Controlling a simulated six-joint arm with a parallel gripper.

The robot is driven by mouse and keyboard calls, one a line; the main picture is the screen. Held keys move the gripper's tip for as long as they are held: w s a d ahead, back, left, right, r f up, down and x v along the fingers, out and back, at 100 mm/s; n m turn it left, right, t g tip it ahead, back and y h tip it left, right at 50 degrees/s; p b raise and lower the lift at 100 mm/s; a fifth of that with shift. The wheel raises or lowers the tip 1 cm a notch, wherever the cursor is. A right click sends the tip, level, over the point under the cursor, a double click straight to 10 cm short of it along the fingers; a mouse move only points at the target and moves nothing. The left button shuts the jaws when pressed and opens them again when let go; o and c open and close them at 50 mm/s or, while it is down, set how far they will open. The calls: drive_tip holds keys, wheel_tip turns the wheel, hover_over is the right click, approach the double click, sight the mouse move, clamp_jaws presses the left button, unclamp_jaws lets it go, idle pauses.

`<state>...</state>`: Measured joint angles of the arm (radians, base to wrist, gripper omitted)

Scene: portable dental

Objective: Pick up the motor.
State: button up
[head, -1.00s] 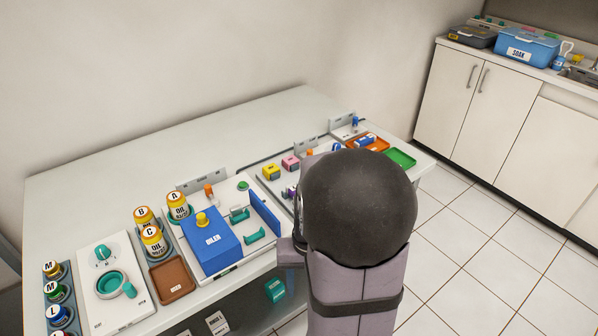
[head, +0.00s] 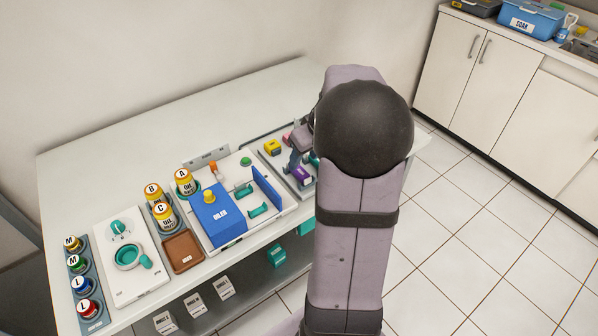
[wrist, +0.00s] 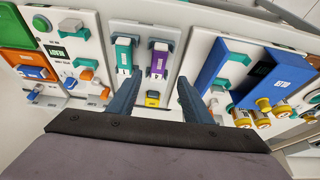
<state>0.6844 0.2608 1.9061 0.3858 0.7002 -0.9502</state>
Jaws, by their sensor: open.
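No label that I can read names the motor, so I cannot tell which piece it is. In the wrist view a teal unit (wrist: 123,55) and a purple unit (wrist: 158,62) lie side by side in a grey tray (wrist: 142,30). The purple unit (head: 302,174) and a yellow block (head: 272,147) also show in the head view. My gripper (wrist: 158,82) is open and empty above this tray. My arm hides part of the tray in the head view.
A blue box (head: 215,215) with a yellow knob stands on a white panel left of the tray. Oil bottles (head: 165,215) and a brown tray (head: 183,252) lie further left. In the wrist view a white panel with orange and green parts (wrist: 30,70) adjoins the grey tray.

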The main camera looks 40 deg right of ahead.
sight(299, 170)
drive_tip(key=shift+d+p+x, duration=0.2)
drive_tip(key=shift+p+x, duration=0.6)
drive_tip(key=shift+x, duration=2.8)
drive_tip(key=shift+s, duration=0.1)
clamp_jaws()
